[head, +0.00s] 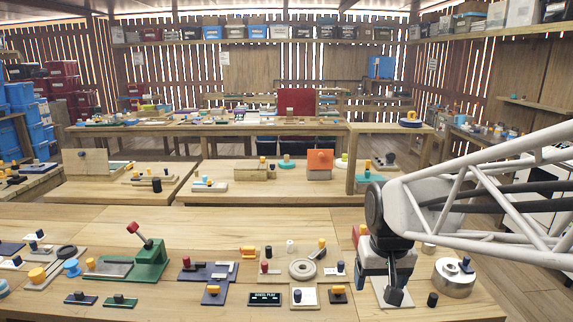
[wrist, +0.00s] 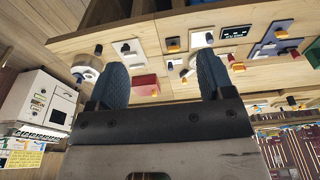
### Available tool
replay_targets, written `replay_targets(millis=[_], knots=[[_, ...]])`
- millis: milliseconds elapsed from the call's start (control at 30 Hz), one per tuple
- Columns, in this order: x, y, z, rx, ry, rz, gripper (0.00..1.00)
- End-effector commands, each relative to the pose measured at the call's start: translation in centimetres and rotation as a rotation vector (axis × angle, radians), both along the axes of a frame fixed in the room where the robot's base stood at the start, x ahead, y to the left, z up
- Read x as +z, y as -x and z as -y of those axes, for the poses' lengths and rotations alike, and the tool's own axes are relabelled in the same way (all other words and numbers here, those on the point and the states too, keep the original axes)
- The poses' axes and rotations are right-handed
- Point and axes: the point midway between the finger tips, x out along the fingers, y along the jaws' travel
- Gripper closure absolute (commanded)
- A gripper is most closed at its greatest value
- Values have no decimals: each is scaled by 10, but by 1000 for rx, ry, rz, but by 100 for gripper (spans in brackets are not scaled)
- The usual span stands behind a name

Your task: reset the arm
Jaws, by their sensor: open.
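My gripper (head: 395,290) hangs at the right part of the near table in the head view, with my white lattice arm reaching in from the right. In the wrist view my gripper (wrist: 163,82) shows two blue fingers set wide apart, with nothing between them but the table's side and objects beyond. The near table (head: 210,222) spreads below and to the left of the gripper. A white plate (head: 379,297) lies behind and beside the gripper in the head view; whether the gripper touches it cannot be told.
Left of the gripper are a grey ring (head: 302,269), a black label plate (head: 265,299) and a green lever press (head: 150,260). Right of it stand a round metal piece (head: 455,280) and a small black peg (head: 432,299). Bare wood shows along the table's back.

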Motion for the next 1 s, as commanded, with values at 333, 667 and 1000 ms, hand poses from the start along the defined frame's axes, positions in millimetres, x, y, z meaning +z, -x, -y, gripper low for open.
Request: replay_targets(millis=[333,667,1000], knots=[[15,91,1,-7,1,45,26],[13,140,1,-11,2,69,26],[12,145,1,-11,2,69,26]])
